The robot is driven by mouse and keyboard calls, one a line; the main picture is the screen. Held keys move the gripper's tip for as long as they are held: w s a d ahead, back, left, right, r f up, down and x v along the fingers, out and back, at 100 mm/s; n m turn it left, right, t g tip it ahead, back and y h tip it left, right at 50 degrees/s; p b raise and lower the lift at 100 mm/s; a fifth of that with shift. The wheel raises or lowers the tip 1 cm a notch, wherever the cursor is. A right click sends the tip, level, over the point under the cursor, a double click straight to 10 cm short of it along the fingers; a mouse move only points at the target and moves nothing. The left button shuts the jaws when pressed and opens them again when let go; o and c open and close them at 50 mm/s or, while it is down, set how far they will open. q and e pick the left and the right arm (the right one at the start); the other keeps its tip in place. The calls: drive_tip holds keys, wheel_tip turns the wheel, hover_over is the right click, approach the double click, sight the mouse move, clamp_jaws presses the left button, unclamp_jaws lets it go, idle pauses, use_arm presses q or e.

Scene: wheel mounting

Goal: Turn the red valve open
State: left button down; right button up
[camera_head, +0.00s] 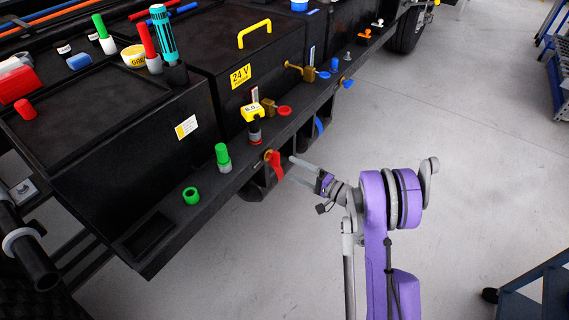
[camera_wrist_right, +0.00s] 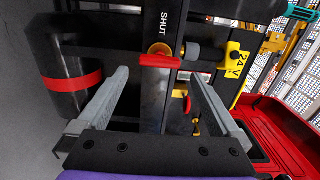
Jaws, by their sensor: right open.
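The red valve handle (camera_head: 275,165) sits on a brass fitting at the front edge of the black bench, in the head view. In the right wrist view the red handle (camera_wrist_right: 160,61) lies across the picture below the word SHUT and the brass fitting (camera_wrist_right: 160,49). My right gripper (camera_head: 291,168) is open and empty, its fingertips close to the handle. In the right wrist view the handle shows between the two fingers of the right gripper (camera_wrist_right: 158,74); I cannot tell whether they touch it. My left gripper is not in view.
A second, smaller red handle (camera_head: 284,110) is on a brass fitting farther along the ledge. A yellow-capped part (camera_head: 253,114) and a green-capped part (camera_head: 222,157) stand near the valve. A black cylinder with a red band (camera_wrist_right: 72,84) is left of the fingers. Grey floor (camera_head: 450,120) is clear.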

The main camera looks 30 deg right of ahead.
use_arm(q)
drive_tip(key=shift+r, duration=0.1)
use_arm(e)
drive_tip(key=shift+v, duration=1.25)
drive_tip(key=shift+a, duration=0.1)
drive_tip(key=s+a+r+n+g, duration=0.2)
drive_tip(key=s+a+n+g, duration=0.15)
drive_tip(key=a, duration=0.65)
drive_tip(key=s+a+r+n+g, duration=0.1)
drive_tip(key=s+a+n+g, duration=0.1)
drive_tip(key=a+g, duration=0.5)
drive_tip(key=s+a+n+g+h, duration=0.1)
drive_tip(key=s+a+n+h, duration=0.25)
drive_tip(key=s, duration=0.65)
drive_tip(key=s+a+n+g+h, duration=0.1)
drive_tip(key=s+a+n+h, duration=0.2)
drive_tip(key=s, duration=0.8)
use_arm(q)
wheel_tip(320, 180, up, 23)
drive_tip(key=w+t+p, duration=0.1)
drive_tip(key=p, duration=1.9)
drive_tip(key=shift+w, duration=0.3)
use_arm(e)
wheel_tip(320, 180, up, 24)
drive_tip(key=w+d+n+t, duration=0.1)
drive_tip(key=shift+w+d, duration=0.2)
drive_tip(key=shift+w, duration=0.05)
